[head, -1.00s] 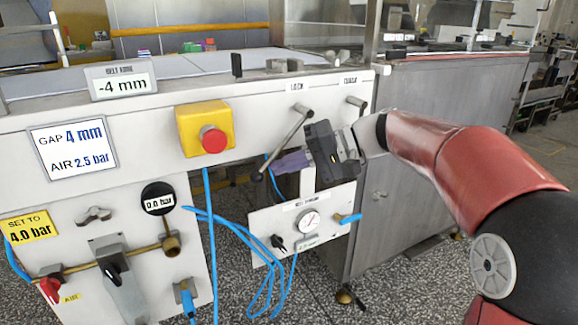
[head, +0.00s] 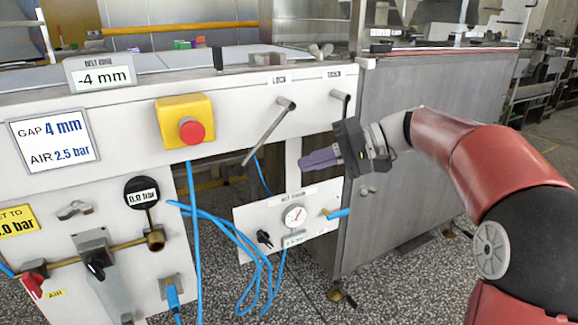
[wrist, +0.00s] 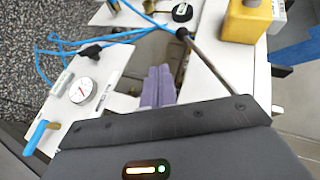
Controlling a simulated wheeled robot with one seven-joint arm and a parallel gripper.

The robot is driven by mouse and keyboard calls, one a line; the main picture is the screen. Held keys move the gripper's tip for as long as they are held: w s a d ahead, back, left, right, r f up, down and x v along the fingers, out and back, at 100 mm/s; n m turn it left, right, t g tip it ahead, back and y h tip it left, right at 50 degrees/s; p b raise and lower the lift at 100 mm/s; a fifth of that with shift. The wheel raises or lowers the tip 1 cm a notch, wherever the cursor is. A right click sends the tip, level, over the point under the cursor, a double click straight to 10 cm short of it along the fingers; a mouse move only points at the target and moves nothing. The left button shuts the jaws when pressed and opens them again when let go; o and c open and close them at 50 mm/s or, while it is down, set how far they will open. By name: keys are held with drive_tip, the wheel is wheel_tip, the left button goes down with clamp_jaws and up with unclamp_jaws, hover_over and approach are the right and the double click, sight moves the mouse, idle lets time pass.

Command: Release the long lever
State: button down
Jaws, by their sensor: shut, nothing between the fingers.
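The long lever under the LOCK label is a grey rod (head: 268,132) with a dark knob at its lower end. It slants down and left from its pivot on the white panel. In the wrist view the rod (wrist: 207,62) runs diagonally, with its dark knob at the top. My gripper (head: 302,162) is shut and empty, to the right of the lever's lower half and apart from it in the head view. Its purple fingers (wrist: 157,84) lie together in the wrist view. A shorter lever (head: 345,103) hangs under the second label, above my gripper.
A gauge plate (head: 290,240) with a dial (head: 294,215) and blue-handled valve (head: 338,214) sits below my gripper. Loose blue hoses (head: 232,228) hang left of it. A red stop button (head: 191,131) on a yellow box is left of the lever. A grey cabinet (head: 430,130) stands right.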

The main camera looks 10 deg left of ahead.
drive_tip(key=v, duration=0.4)
drive_tip(key=shift+f, duration=0.1)
drive_tip(key=s+d+f+m+t+h+p, duration=0.1)
drive_tip(key=s+d+f+h, duration=0.3)
drive_tip(key=s, duration=0.4)
drive_tip(key=s+d+f+m+t+h+p, duration=0.1)
drive_tip(key=s+d+f+t+h, duration=0.2)
drive_tip(key=s, duration=0.5)
drive_tip(key=s+d+f+m+t+h+p, duration=0.1)
drive_tip(key=s+d+f+t+h, duration=0.1)
drive_tip(key=s+d+f+h, duration=0.3)
drive_tip(key=s+d+h, duration=0.1)
drive_tip(key=s, duration=0.2)
drive_tip(key=shift+s+f+m+t+h+p, duration=0.2)
drive_tip(key=shift+f+m+t+h+p, duration=0.1)
drive_tip(key=shift+f+t+h+p, duration=0.1)
